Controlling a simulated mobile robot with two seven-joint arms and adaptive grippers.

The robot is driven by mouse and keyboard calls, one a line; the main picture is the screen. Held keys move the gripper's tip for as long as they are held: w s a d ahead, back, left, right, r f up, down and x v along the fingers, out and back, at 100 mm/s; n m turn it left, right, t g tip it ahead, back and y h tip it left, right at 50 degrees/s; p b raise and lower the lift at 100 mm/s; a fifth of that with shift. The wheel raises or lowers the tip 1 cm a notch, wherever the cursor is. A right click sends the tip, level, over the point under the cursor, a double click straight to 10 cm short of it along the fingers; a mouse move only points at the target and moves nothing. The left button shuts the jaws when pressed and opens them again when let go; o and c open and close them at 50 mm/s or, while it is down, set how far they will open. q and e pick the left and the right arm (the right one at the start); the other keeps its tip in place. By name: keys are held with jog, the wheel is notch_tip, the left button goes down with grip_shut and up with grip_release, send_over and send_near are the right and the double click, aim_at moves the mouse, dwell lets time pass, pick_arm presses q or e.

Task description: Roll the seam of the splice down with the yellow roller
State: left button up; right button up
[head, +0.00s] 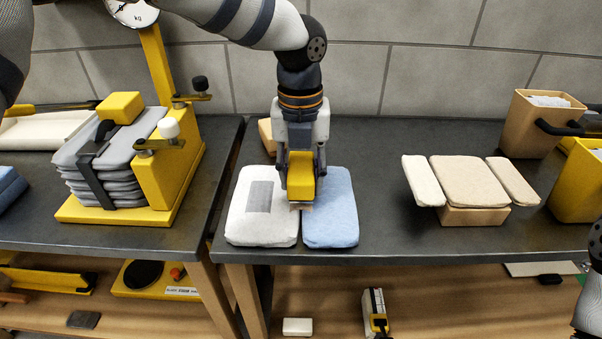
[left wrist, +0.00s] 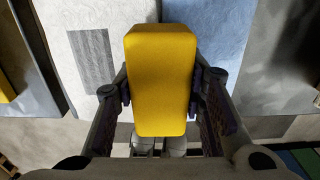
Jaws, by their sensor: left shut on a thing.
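My left gripper (head: 301,185) is shut on the yellow roller (head: 301,172), which also fills the middle of the left wrist view (left wrist: 161,80). The roller is over the line where a white padded piece (head: 262,228) and a light blue padded piece (head: 331,225) lie side by side on the dark table. A grey patch (head: 259,196) lies on the white piece. The roller's lower end is near the seam; I cannot tell whether it touches. The roller and gripper hide the far part of the seam. My right gripper is not in view.
To the left stands a yellow press (head: 172,160) with a stack of grey pads (head: 100,170). To the right, beige padded pieces (head: 470,180) rest on a block. A tan bin (head: 530,125) and a yellow bin (head: 578,185) stand at the far right. The table between is clear.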

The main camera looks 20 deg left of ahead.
aim_at(301, 199)
pick_arm(q)
jog(key=shift+f, duration=0.1)
jog(key=shift+f, duration=0.65)
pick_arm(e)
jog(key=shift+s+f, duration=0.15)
pick_arm(q)
jog(key=shift+f, duration=0.1)
dwell(0.3)
jog(key=shift+s, duration=0.35)
jog(key=s, duration=0.1)
jog(key=s+p, duration=0.1)
jog(key=s+d, duration=0.1)
jog(key=shift+r+p, duration=0.25)
jog(key=shift+p, duration=0.15)
jog(key=shift+s+d+f, duration=0.1)
jog(key=shift+s, duration=0.25)
jog(key=shift+f, duration=0.2)
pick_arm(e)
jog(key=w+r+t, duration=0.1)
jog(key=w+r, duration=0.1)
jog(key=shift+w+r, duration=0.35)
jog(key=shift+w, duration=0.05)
pick_arm(q)
jog(key=shift+s, duration=0.15)
